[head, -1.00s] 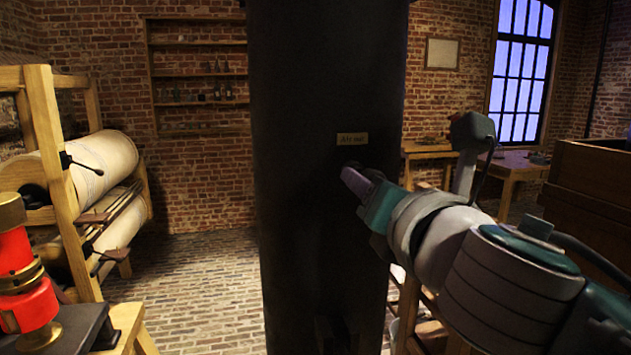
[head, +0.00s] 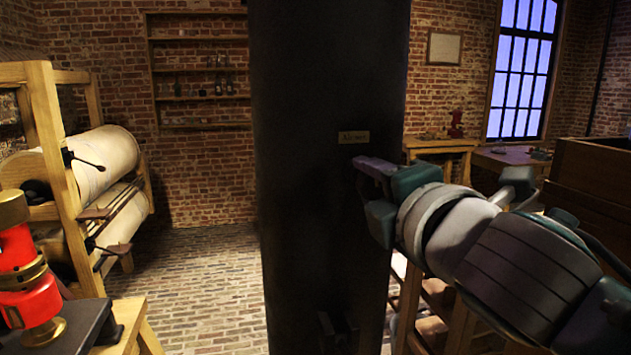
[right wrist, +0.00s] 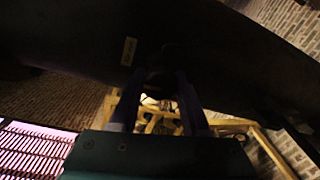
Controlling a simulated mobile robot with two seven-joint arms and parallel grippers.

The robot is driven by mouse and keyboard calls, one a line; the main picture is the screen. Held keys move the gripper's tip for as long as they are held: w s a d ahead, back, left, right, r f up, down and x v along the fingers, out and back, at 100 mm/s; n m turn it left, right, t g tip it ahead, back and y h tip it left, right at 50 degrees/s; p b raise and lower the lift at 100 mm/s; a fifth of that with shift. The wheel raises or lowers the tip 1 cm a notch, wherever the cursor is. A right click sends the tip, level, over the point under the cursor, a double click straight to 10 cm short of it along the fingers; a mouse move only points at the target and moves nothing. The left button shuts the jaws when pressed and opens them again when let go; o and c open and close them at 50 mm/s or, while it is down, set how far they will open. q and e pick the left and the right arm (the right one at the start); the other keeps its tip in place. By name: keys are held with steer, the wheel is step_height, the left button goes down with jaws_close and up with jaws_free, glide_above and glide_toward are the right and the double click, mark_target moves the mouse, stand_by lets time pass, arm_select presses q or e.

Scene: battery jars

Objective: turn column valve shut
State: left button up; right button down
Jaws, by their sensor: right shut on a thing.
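The dark column (head: 310,230) stands upright in the middle of the head view and fills the top of the right wrist view (right wrist: 80,40). A small label plate (head: 353,137) is fixed to its face; its writing is too blurred to read surely. My right gripper (head: 362,172) is at the column's face just below the plate. In the right wrist view its two fingers (right wrist: 155,98) are shut on a small dark valve handle (right wrist: 157,80), which is hard to make out against the column. In the head view the fingers hide the valve. My left gripper is not in view.
A wooden rack with large pale rolls (head: 105,160) stands at the left. A red and brass device (head: 28,275) is at the near left. A wooden crate (head: 592,185) stands at the right. Brick floor (head: 195,280) is open left of the column.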

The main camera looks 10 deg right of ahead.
steer(key=shift+m, duration=0.5)
steer(key=shift+c, duration=1.9)
jaws_free()
steer(key=s+b, duration=0.2)
steer(key=s, duration=0.8)
steer(key=shift+d+r, duration=0.2)
steer(key=shift+r, duration=0.15)
